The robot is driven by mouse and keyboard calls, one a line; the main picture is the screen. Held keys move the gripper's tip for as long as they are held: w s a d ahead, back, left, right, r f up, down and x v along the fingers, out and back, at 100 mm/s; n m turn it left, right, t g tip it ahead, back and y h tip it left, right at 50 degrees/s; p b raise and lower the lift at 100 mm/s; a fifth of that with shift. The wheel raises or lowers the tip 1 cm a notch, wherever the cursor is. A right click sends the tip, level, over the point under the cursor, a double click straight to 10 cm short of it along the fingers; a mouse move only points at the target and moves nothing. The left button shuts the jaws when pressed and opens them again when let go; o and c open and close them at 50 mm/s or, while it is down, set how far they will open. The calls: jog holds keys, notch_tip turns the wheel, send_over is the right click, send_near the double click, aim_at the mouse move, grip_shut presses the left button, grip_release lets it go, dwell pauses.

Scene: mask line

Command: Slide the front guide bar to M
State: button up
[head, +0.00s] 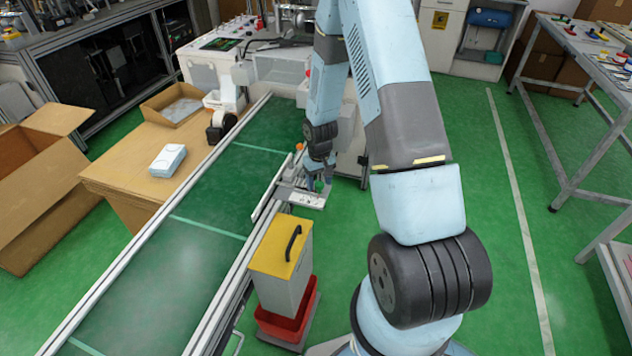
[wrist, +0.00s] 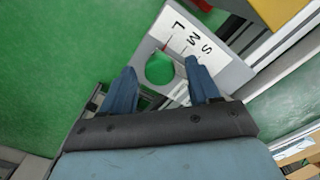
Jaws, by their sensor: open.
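The pale guide bar (head: 270,190) lies along the right side of the green conveyor belt in the head view. Beside it is a light plate (head: 306,199) under my gripper (head: 318,184). In the wrist view the plate carries a white label (wrist: 193,38) with the letters L, M and S. A round green knob (wrist: 160,68) sits just off the label. My gripper (wrist: 161,67) is open, with one blue finger on each side of the knob. I cannot tell whether the fingers touch it. Thin red marks show near the letters, but which letter the bar is at is unclear.
A bin with a yellow lid and black handle (head: 284,247) stands in a red tray (head: 290,318) close in front of the plate. An orange knob (head: 301,147) shows farther along the belt. The belt (head: 215,193) is clear. A cardboard-coloured table (head: 140,165) stands left.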

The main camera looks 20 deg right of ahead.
grip_shut()
dwell(0.6)
